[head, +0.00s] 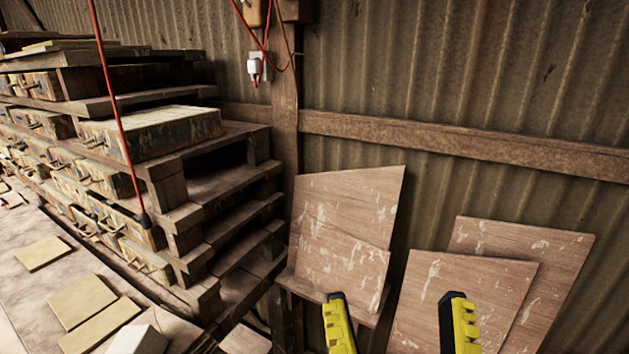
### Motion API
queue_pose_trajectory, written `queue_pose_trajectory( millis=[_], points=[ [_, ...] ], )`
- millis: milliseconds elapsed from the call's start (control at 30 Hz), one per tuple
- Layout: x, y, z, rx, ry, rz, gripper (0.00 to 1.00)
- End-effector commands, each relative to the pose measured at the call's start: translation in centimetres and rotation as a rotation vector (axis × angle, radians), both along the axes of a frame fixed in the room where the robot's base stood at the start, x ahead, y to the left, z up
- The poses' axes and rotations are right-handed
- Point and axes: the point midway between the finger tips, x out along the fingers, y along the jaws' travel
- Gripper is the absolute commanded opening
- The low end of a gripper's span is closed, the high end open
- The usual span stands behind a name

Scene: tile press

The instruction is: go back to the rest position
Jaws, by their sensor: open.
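My gripper (398,312) shows at the bottom right of the head view. Its two yellow and black fingers stand wide apart with nothing between them. They show in front of paint-spattered wooden boards (345,215) that lean against the wall. The rest of my gripper and the arm are outside the picture.
Wooden pallets (225,205) with worn metal moulds (150,132) are stacked at the left. Flat tiles (82,300) and a white block (137,340) lie on a dusty surface at lower left. A red cable (112,100) hangs before the stack. A corrugated wall (470,60) closes the back.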

Motion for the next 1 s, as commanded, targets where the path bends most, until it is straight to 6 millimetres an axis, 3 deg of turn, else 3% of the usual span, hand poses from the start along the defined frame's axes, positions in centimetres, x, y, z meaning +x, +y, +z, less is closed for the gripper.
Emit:
queue_pose_trajectory(
  millis=[33,267,500,600,733,1000],
  points=[
    [0.3,0.0,3.7,0.01,0.013,0.006,0.81],
    [0.3,0.1,12.0,0.019,0.018,0.009,0.81],
    [0.4,0.0,22.3,0.027,0.019,0.012,0.81],
    [0.4,0.0,25.2,0.029,0.02,0.013,0.81],
    [0.4,0.0,26.6,0.031,0.021,0.013,0.81],
    [0.4,0.0,26.3,0.032,0.02,0.014,0.81]
  ],
)
